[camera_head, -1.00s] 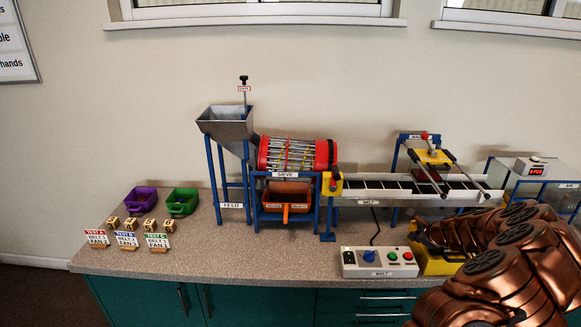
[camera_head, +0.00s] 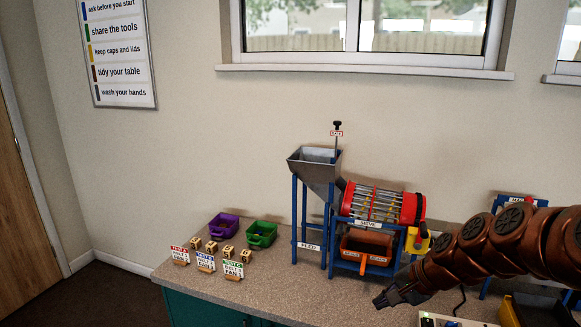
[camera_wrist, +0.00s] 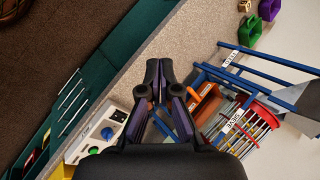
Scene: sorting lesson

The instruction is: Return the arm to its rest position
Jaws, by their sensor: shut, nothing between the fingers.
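My copper-coloured arm reaches in from the right in the head view. My gripper (camera_head: 386,300) is at its end, dark, shut and empty, over the bench top in front of the sieve stand. In the wrist view my gripper (camera_wrist: 158,72) has its fingertips together with nothing between them, over the bench's front part. The control box (camera_wrist: 100,133) lies to the left of the fingers there, and the sieve (camera_wrist: 245,130) to the right.
The blue-framed feed hopper (camera_head: 316,165) and red sieve drum (camera_head: 383,205) stand behind my gripper. An orange-brown bin (camera_head: 366,248) sits under the drum. Purple (camera_head: 222,226) and green (camera_head: 261,234) trays, several small blocks and test cards stand left. The bench top (camera_head: 290,285) between is clear.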

